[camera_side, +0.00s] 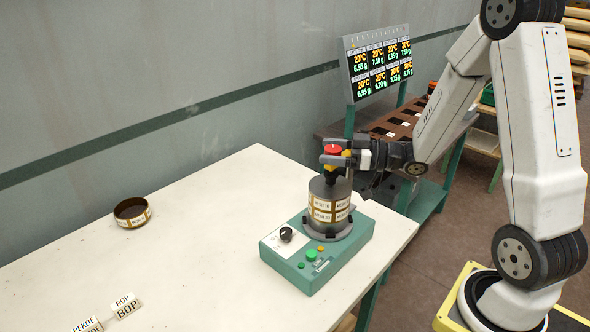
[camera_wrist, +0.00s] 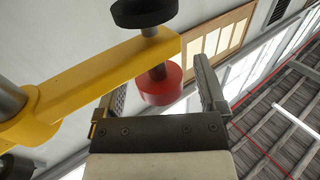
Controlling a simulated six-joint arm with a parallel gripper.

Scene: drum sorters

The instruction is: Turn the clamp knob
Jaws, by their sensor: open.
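The red clamp knob (camera_side: 332,149) sits on top of the drum unit in the side view. In the wrist view the red knob (camera_wrist: 161,86) shows on a yellow clamp arm (camera_wrist: 100,82), with a black disc (camera_wrist: 143,12) on the arm's other side. The dark drum (camera_side: 330,203) with paper labels stands upright on a green base (camera_side: 318,262). My gripper (camera_side: 335,156) is at the knob's height. In the wrist view my gripper (camera_wrist: 160,92) is open, a finger on each side of the knob; contact cannot be told.
The green base carries a black dial (camera_side: 286,233) and a green button (camera_side: 311,255). A shallow dark tin (camera_side: 132,212) and label blocks (camera_side: 125,305) are on the white table (camera_side: 200,260). A display panel (camera_side: 378,62) stands behind. The table's middle is clear.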

